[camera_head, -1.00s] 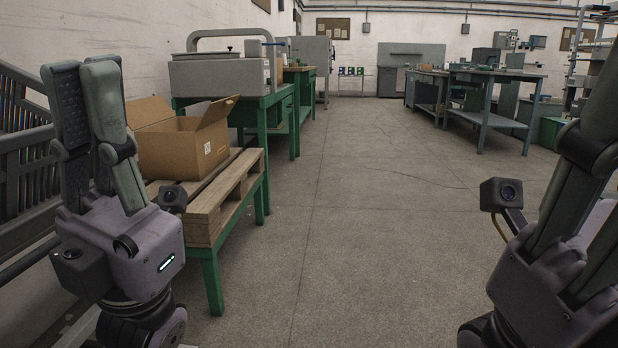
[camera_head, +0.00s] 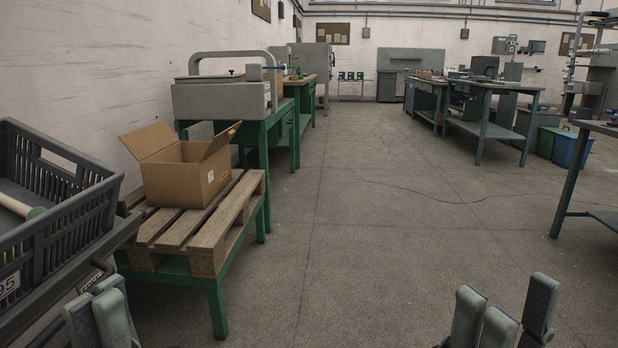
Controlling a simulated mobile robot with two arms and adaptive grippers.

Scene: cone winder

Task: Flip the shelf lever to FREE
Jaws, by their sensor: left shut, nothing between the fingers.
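A small white label with lettering (camera_head: 90,281) is fixed to the dark frame at the lower left, below the dark crate. The lettering is too small to read with certainty. I cannot make out the shelf lever clearly; a dark bar runs beside the label. My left gripper (camera_head: 101,300) is at the bottom left edge, just below and right of the label, with its fingers shut and empty. My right gripper (camera_head: 506,293) is at the bottom right, over the floor. Its fingers look spread, with nothing visible between them. Both wrists are out of the picture.
A dark slatted crate (camera_head: 75,218) holding a pale rod (camera_head: 18,206) stands at the left. An open cardboard box (camera_head: 185,187) sits on a wooden pallet (camera_head: 222,238) on a green stand. Workbenches (camera_head: 490,86) stand farther back. The middle floor is clear.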

